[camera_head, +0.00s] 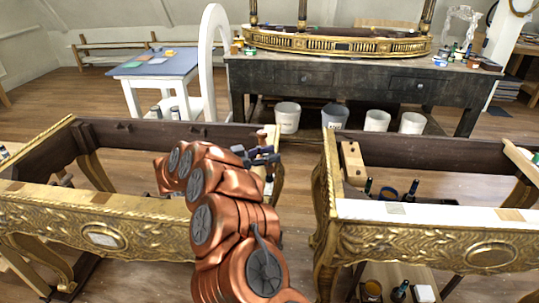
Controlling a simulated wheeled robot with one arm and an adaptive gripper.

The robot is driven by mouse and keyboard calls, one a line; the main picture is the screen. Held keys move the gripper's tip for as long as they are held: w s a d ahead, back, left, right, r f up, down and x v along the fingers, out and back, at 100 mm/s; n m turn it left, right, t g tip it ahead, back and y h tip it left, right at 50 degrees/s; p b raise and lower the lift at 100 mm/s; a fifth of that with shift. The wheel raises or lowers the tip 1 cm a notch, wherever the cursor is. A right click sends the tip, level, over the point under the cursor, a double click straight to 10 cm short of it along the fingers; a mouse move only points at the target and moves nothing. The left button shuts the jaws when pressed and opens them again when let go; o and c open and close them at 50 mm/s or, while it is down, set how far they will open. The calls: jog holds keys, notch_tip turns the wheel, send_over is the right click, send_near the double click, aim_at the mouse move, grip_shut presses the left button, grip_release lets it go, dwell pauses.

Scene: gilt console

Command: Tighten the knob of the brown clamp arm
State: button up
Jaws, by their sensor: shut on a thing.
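My copper-coloured arm reaches forward to the right end of the left gilt console frame (100,240). My dark gripper (264,157) is at that end, just inside the frame's corner. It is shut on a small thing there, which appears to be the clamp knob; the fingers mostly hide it. A small brown piece (262,134), apparently part of the brown clamp arm, shows just above the gripper at the frame's rim. The rest of the clamp is too small or too hidden to make out.
A second gilt console frame (430,237) stands close on the right, with a tan wooden block (353,163) and bottles inside it. A narrow floor gap separates the frames. Behind are a dark workbench (350,88), several white buckets (288,117) and a blue-topped table (158,65).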

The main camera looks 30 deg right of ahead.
aim_at(269, 154)
jog(key=shift+r+m+g+y+b, duration=0.1)
jog(key=shift+m+g+y+b, duration=0.35)
jog(key=shift+m+g, duration=0.75)
jog(key=shift+m+g+y, duration=0.85)
jog(key=shift+m+g, duration=0.05)
jog(key=shift+g, duration=0.9)
jog(key=o, duration=1.2)
jog(key=shift+c, duration=0.2)
notch_tip(269, 154, up, 10)
